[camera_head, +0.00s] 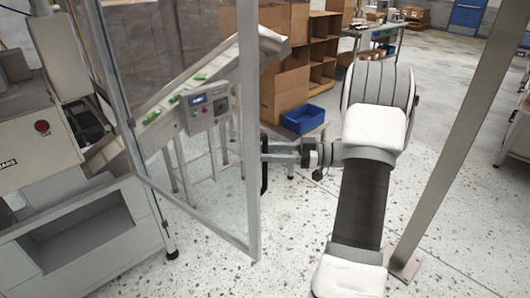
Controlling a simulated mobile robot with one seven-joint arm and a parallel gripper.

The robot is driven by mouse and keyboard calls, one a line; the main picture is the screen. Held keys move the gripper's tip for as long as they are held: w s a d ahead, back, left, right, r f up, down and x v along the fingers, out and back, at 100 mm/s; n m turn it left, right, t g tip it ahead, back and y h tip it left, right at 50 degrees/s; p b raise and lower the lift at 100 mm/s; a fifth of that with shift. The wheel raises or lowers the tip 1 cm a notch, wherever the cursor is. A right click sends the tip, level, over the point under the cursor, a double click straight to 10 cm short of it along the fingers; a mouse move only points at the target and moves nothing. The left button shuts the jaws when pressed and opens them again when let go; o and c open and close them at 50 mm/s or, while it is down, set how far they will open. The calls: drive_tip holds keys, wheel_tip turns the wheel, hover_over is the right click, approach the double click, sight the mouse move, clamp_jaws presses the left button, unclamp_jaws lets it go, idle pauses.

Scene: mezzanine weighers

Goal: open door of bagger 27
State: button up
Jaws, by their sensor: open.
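The bagger door (247,100) is a clear panel in a grey metal frame. It stands swung out from the bagger machine (60,150) at the left, with a gap at its lower edge above the floor. A dark vertical handle (264,165) is on the door's right-hand upright. My gripper (270,153) is at the handle, reaching from the right, with its fingers level with the handle's upper part. The fingers are open. I cannot tell whether they touch the handle.
An inclined conveyor (165,115) with green items and a control box (207,106) stand behind the clear panel. A blue bin (304,118) sits on a low table near cardboard boxes. A grey post (462,125) rises at the right. Speckled floor is free around the door's foot.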

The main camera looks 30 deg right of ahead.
drive_tip(key=b+v, duration=0.1)
drive_tip(key=v, duration=1.5)
drive_tip(key=shift+d, duration=0.15)
